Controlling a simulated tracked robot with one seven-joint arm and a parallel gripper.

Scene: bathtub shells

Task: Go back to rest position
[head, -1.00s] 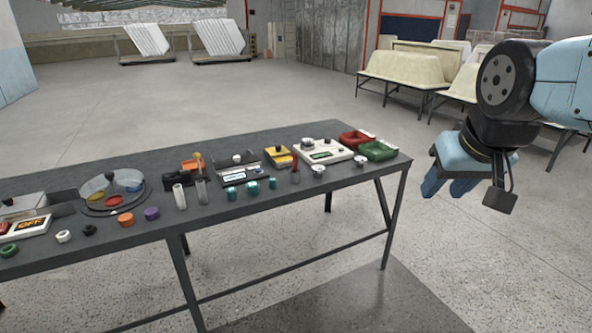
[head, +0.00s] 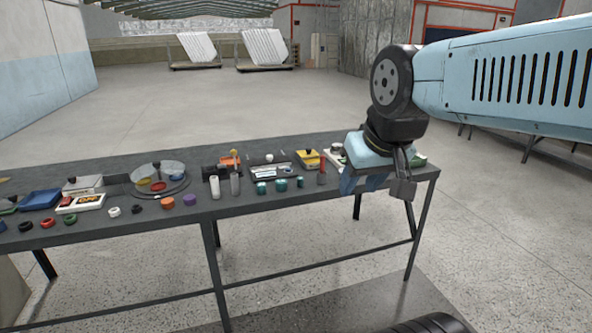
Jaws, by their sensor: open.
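My gripper (head: 368,184) hangs from my blue arm at the right of the head view. Its blue fingers point down and are apart, with nothing seen between them. In the picture it overlaps the right end of the dark table (head: 250,205). It hides part of the white device (head: 335,155) and other things at that end. Whether it touches the table cannot be told.
Open floor (head: 200,110) lies behind the table.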

